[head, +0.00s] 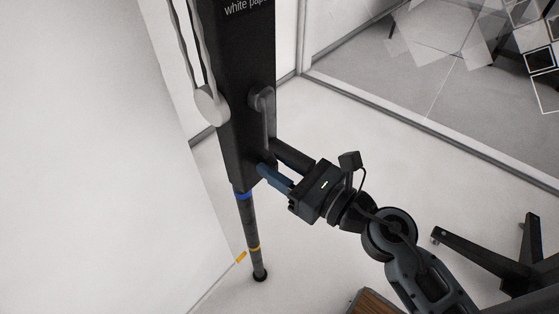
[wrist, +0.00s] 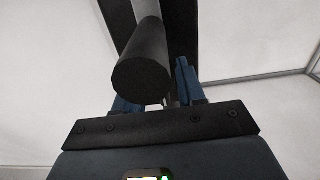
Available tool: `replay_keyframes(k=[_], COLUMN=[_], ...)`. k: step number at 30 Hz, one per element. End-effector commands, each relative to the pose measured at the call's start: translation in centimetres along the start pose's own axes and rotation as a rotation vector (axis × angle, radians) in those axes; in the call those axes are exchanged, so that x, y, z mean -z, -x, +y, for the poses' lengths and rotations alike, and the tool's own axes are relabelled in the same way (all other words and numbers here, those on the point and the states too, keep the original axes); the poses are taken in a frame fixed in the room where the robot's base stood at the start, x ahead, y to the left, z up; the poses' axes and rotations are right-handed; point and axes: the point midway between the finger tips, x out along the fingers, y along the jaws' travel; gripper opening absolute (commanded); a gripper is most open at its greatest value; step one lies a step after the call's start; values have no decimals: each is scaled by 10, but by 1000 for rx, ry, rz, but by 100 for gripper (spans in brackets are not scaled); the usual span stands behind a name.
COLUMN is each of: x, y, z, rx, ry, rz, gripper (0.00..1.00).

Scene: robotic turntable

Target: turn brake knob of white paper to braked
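A black upright column (head: 240,90) with partly cut-off "white pap…" lettering stands left of centre in the head view. A grey lever handle (head: 266,118) is on its side. A dark cylinder (head: 293,157) sticks out below the lever towards my arm; its round end (wrist: 142,78) is large in the wrist view. I cannot tell which part is the brake knob. My gripper (head: 263,170) has its blue fingers at the column's lower end, just under the cylinder. The fingers show apart in the wrist view, but the cylinder hides most of the space between their tips.
A pale disc with straps (head: 211,107) hangs on the column's left side. A thin pole (head: 249,223) runs down to the floor. A white panel (head: 90,150) fills the left. Dark legs (head: 490,250) stand at lower right.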

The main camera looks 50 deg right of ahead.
Motion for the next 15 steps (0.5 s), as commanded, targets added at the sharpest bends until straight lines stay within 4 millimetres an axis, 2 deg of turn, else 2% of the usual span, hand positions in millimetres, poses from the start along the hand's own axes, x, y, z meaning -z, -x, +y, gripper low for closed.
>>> replay_keyframes(k=[7,15], x=[0,0], y=[0,0], z=[0,0], rx=[0,0], ry=[0,-1], rz=[0,0], gripper=[38,13])
